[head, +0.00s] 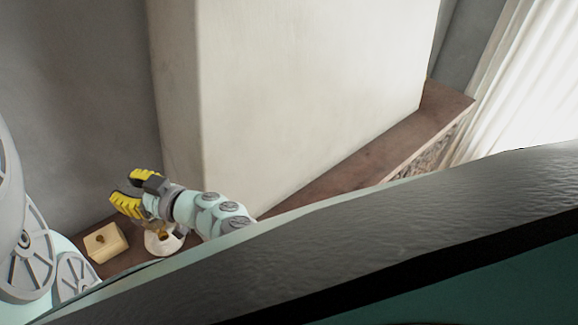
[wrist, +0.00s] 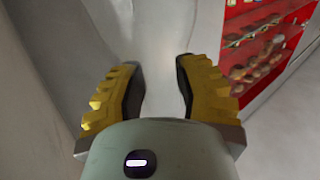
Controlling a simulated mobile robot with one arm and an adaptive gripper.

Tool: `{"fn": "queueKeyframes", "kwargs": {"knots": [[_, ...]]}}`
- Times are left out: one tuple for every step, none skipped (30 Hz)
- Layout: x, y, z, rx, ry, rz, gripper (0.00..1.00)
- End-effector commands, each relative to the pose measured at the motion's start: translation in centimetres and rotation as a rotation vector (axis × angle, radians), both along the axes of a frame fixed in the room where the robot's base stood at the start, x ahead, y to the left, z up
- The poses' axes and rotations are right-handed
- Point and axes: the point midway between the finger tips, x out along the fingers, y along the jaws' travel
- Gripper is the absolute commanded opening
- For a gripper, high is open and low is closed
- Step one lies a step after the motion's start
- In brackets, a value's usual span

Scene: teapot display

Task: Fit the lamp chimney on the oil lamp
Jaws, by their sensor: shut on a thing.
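My gripper (head: 130,190) is at the lower left of the head view, with yellow, dark-lined fingers. It also shows in the wrist view (wrist: 157,68), its fingers apart and closed on a clear, faintly visible thing (wrist: 157,90), which looks like the glass lamp chimney. Its outline is hard to make out, and I cannot see its ends. A white, rounded object with a brass-coloured middle, apparently the oil lamp (head: 158,246), stands on the brown ledge just below my gripper in the head view. My arm hides part of it.
A pale yellow box with a small knob (head: 104,244) stands left of the lamp on the brown ledge (head: 345,168). A pale upright block (head: 290,80) rises behind. The wrist view shows a red-backed case of small items (wrist: 262,50) at upper right.

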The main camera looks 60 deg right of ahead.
Motion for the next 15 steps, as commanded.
{"fn": "queueKeyframes", "kwargs": {"knots": [[1.3,-0.3,-0.2,-0.002,-0.008,0.004,0.00],[1.8,-0.5,-0.3,-0.003,-0.006,0.004,0.00],[2.5,-0.7,-0.3,-0.002,-0.007,0.005,0.00],[3.0,-0.9,-0.3,-0.003,-0.008,0.005,0.00],[3.4,-1.0,-0.3,-0.003,-0.006,0.005,0.00],[3.8,-1.2,-0.5,-0.002,-0.005,0.005,0.00],[4.1,-1.3,-0.5,0.000,-0.003,0.004,0.00],[4.3,-1.4,-0.5,0.000,-0.002,0.004,0.00],[4.5,-1.5,-0.5,-0.001,-0.001,0.004,0.00],[4.6,-1.5,-0.5,0.000,-0.002,0.004,0.00],[4.7,-1.6,-0.4,0.000,-0.002,0.004,0.00],[4.9,-1.6,-0.4,0.000,-0.002,0.004,0.00],[5.0,-1.6,-0.4,0.000,-0.003,0.004,0.00],[5.2,-1.7,-0.5,-0.001,-0.003,0.005,0.00],[5.4,-1.8,-0.5,-0.001,-0.004,0.005,0.00]]}}
